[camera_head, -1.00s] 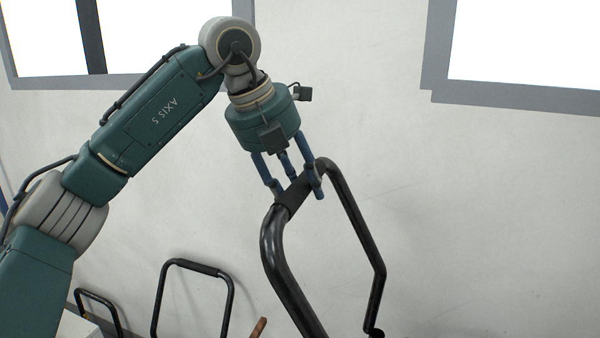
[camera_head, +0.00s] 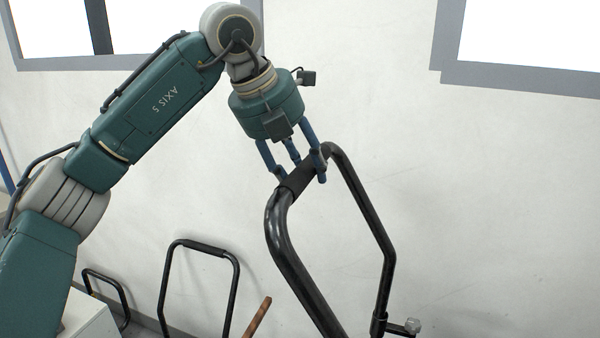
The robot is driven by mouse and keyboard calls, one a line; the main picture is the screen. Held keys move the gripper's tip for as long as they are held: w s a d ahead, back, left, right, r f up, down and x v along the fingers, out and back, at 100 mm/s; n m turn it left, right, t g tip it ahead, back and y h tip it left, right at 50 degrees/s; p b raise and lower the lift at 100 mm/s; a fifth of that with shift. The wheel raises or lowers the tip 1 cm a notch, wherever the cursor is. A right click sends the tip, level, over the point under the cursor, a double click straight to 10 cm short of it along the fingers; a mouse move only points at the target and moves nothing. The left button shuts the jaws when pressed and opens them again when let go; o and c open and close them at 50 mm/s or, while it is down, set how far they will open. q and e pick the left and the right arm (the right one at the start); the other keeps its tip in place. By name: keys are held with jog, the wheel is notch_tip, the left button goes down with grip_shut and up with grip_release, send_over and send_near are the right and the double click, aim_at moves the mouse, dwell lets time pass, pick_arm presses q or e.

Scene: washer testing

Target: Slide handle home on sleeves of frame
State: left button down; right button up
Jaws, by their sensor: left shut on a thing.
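My left gripper (camera_head: 299,168) points down with its blue fingers shut on the dark grip at the top of the black tubular handle (camera_head: 285,252). The handle stands upright and slightly turned, its two legs running down. The right leg reaches a thicker black sleeve (camera_head: 379,323) with a grey knob (camera_head: 412,326) beside it at the bottom edge. The left leg's lower end is cut off by the picture. The rest of the frame is out of view, so I cannot tell how deep the legs sit. My right gripper is not in view.
Another black handle (camera_head: 236,290) stands by the wall at the lower left, with a smaller black one (camera_head: 124,297) further left. A brown rod (camera_head: 258,316) and a pale box (camera_head: 92,318) are low in view. The wall behind is clear.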

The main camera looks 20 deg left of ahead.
pick_arm(q)
jog(key=shift+g, duration=0.3)
jog(key=shift+w+d+f+b, duration=0.15)
jog(key=shift+f+b, duration=0.4)
jog(key=shift+f, duration=0.45)
jog(key=shift+w+d+f+b, duration=0.1)
jog(key=shift+f+b, duration=0.4)
jog(key=shift+f, duration=0.45)
jog(key=shift+w+d+f+b, duration=0.15)
jog(key=shift+f+b, duration=0.4)
jog(key=shift+f, duration=0.45)
jog(key=shift+s+a, duration=0.1)
jog(key=shift+s, duration=0.05)
